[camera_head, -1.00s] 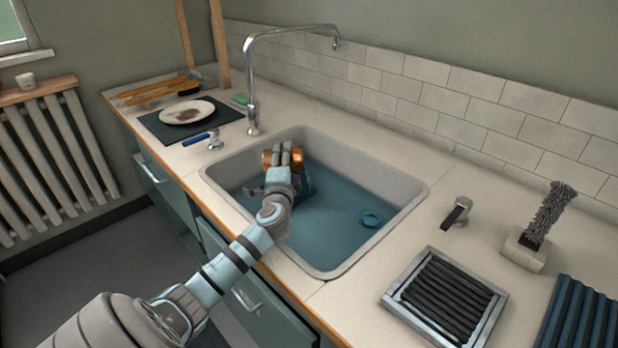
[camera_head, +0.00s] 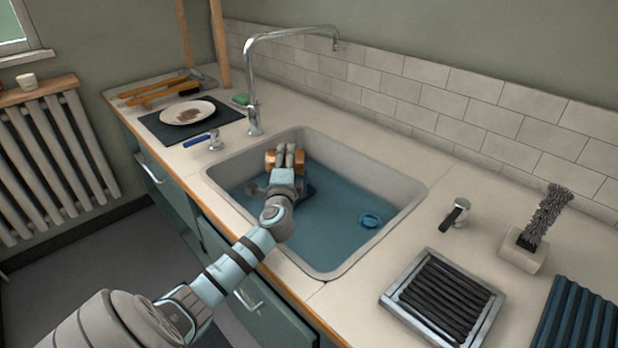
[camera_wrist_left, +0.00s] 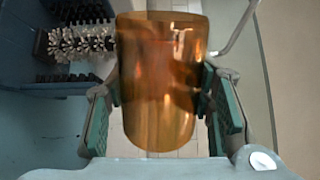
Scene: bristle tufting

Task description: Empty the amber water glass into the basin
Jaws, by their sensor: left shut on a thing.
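The amber glass (camera_head: 270,160) is over the back left part of the basin (camera_head: 390,185), inside its rim. My left gripper (camera_head: 289,157) is shut on it, with the fingers across its side. The glass looks tipped well over in the head view. In the left wrist view the amber glass (camera_wrist_left: 158,85) fills the middle, between the green pads of my left gripper (camera_wrist_left: 163,112). Its mouth and any water in it cannot be made out. Blue covers the basin floor, with a blue ring (camera_head: 370,219) at the right. My right gripper is not in view.
A tall faucet (camera_head: 253,90) rises behind the basin's left corner. A plate (camera_head: 188,111) lies on a dark mat at the left. A ridged black tray (camera_head: 440,298) and a grey bristly piece on a block (camera_head: 524,250) stand on the right counter.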

